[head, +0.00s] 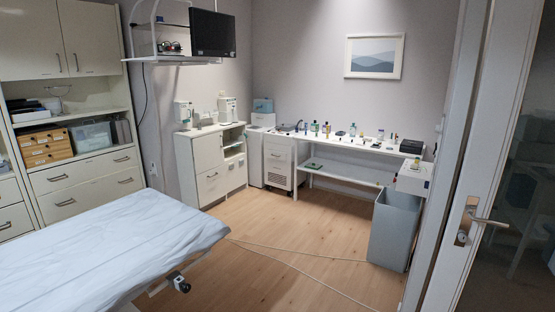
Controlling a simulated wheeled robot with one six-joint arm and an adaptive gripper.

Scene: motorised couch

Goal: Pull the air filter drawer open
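No part is plainly recognisable as the air filter drawer at this distance. A white wheeled unit (279,164) with a grille-like panel on its lower front stands under the left end of the long table. Its front looks closed, but it is too small to tell details. A narrow white cabinet (255,157) stands just left of it, by the back corner. My gripper is not in view.
A couch (110,245) with a pale blue cover fills the lower left. An open door (480,180) stands at the right. A grey bin (394,230) stands by the table (350,145). A cable (300,270) crosses the otherwise clear wooden floor (290,230).

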